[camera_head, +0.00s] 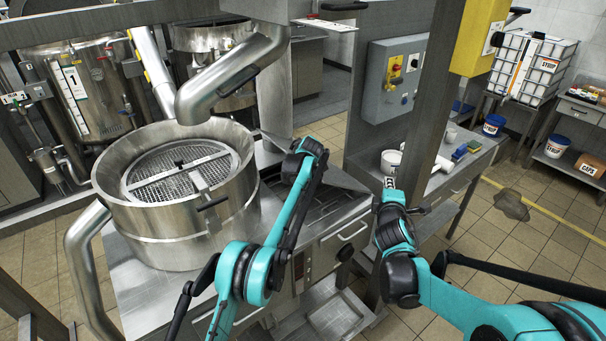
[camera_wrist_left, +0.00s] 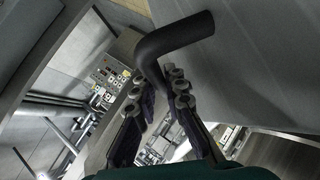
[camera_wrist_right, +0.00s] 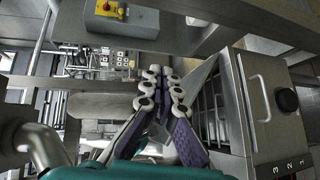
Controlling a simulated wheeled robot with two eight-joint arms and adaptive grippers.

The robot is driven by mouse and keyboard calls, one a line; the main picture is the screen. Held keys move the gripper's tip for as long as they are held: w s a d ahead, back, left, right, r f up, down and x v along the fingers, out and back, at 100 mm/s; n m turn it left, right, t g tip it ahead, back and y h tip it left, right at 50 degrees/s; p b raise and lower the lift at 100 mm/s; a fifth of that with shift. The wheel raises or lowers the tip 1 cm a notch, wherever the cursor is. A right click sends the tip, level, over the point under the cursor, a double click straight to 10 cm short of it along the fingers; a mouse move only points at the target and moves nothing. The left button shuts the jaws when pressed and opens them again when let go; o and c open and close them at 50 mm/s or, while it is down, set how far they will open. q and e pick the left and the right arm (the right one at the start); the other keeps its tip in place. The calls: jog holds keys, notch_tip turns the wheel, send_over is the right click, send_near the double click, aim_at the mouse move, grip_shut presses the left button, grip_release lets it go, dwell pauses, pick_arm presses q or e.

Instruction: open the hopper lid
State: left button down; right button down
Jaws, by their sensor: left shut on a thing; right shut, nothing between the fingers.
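A black bent handle (camera_wrist_left: 180,40) stands out from a broad grey metal surface (camera_wrist_left: 245,70), apparently the hopper lid, in the left wrist view. My left gripper (camera_wrist_left: 158,88) is shut on this handle. In the head view my left gripper (camera_head: 305,155) is at a grey plate (camera_head: 345,180) above a slotted metal unit; it hides the handle there. The plate looks tilted, but its exact angle is unclear. My right gripper (camera_head: 415,209) is right of the unit, shut and empty. The right wrist view also shows its closed fingers (camera_wrist_right: 162,80).
A steel mixer bowl (camera_head: 180,235) with a round grate stands left of my left arm. A grey control box (camera_head: 393,78) is on the post behind. A side bench (camera_head: 455,160) holds small items. The unit's front has a drawer handle (camera_wrist_right: 262,98) and knobs.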

jog(key=w+a+f+n+t+y, duration=0.25)
jog(key=w+a+f+n, duration=0.2)
jog(key=f+n, duration=0.4)
jog(key=w+a+f+n+t+y, duration=0.1)
jog(key=w+a+f+n+y, duration=0.25)
jog(key=w+f+n, duration=0.5)
pick_arm(q)
jog(key=shift+d, duration=0.1)
pick_arm(e)
jog(key=s+a+r+n+y, duration=0.1)
jog(key=s+a+y, duration=0.15)
jog(key=a, duration=0.45)
jog(key=s+a+r+n+y, duration=0.1)
jog(key=s+a+y, duration=0.1)
jog(key=a+y, duration=0.3)
jog(key=d+r+x, duration=0.1)
jog(key=x, duration=1)
jog(key=shift+w+r+g, duration=0.35)
jog(key=shift+r+g, duration=0.1)
jog(key=shift+r, duration=0.05)
